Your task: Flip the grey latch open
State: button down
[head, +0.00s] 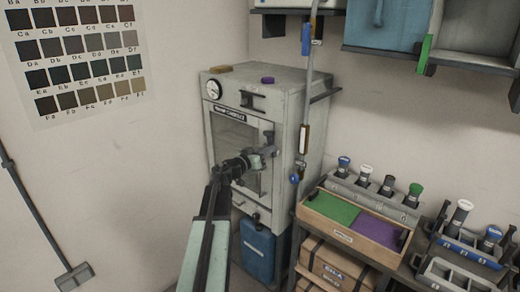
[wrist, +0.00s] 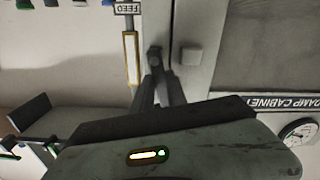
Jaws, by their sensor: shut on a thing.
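The grey latch (head: 270,150) is on the right edge of the pale cabinet's (head: 300,105) front door, partly hidden by my gripper (head: 259,154) in the head view. My gripper also shows in the wrist view (wrist: 161,78), its two dark fingers reaching the door edge. They are closed on a small dark part of the latch (wrist: 155,53). A grey block (wrist: 191,56) sits just beside the fingertips. The fingers hide part of the latch, and I cannot tell its exact angle.
A gauge (head: 214,89) is on the cabinet's upper front. A blue container (head: 257,248) stands below it. To the right, a wooden tray (head: 340,237) with green and purple sections and several bottles stand on a bench. A vertical pipe (head: 307,90) runs beside the cabinet.

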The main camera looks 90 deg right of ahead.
jog(key=shift+s+a+r+m, duration=0.1)
jog(key=shift+s+a+m, duration=0.1)
jog(key=shift+m, duration=0.85)
jog(key=shift+s+a+r+m, duration=0.1)
jog(key=shift+s+m, duration=0.1)
jog(key=shift+m, duration=0.85)
jog(key=c, duration=1.3)
grip_release()
jog(key=shift+s+f, duration=0.1)
jog(key=v, duration=0.8)
jog(key=shift+d, duration=0.1)
